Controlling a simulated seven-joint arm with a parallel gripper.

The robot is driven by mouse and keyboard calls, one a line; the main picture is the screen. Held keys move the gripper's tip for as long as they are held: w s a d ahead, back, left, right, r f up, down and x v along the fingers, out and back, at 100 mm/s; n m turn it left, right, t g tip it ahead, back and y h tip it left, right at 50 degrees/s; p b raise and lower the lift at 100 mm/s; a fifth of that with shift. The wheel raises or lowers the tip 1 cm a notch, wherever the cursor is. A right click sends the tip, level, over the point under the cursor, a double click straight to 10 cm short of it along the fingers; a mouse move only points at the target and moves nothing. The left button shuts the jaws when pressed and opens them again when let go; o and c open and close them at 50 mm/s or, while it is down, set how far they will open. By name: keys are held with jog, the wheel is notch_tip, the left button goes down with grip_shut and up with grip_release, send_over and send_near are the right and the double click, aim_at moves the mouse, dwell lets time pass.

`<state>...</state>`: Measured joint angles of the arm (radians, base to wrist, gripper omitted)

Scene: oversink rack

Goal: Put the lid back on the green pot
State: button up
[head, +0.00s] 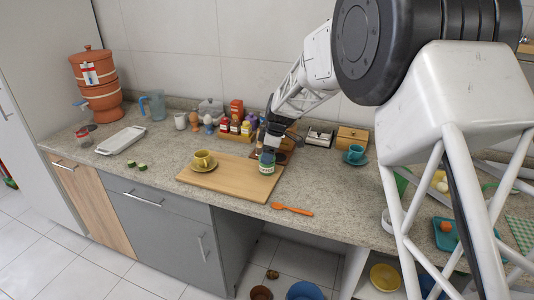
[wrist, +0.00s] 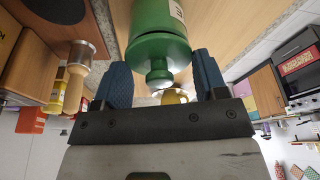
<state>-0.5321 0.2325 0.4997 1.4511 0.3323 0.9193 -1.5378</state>
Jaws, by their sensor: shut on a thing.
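The green pot (head: 267,168), a small jar with a pale label, stands on the wooden board near its right end. In the wrist view the pot (wrist: 155,14) is at top centre, seen upside down. Its green lid (wrist: 158,47) with a round knob (wrist: 158,76) sits against the pot's mouth; I see no clear gap, but cannot tell whether it is fully seated. My gripper (wrist: 161,72) has its blue fingers on both sides of the lid, shut on it. In the head view my gripper (head: 268,147) is right above the pot and hides part of its top.
A yellow cup (head: 202,158) on a saucer stands on the wooden board (head: 232,183), left of the pot. An orange spatula (head: 291,209) lies in front. Bottles, jars and a wooden box (head: 352,138) line the back. A teal cup (head: 355,152) stands to the right.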

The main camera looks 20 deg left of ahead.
dwell(0.7)
jog(key=o, duration=1)
jog(key=shift+o, duration=0.4)
jog(key=shift+r, duration=0.15)
jog(key=shift+r, duration=3.3)
grip_shut()
jog(key=shift+f, duration=2.25)
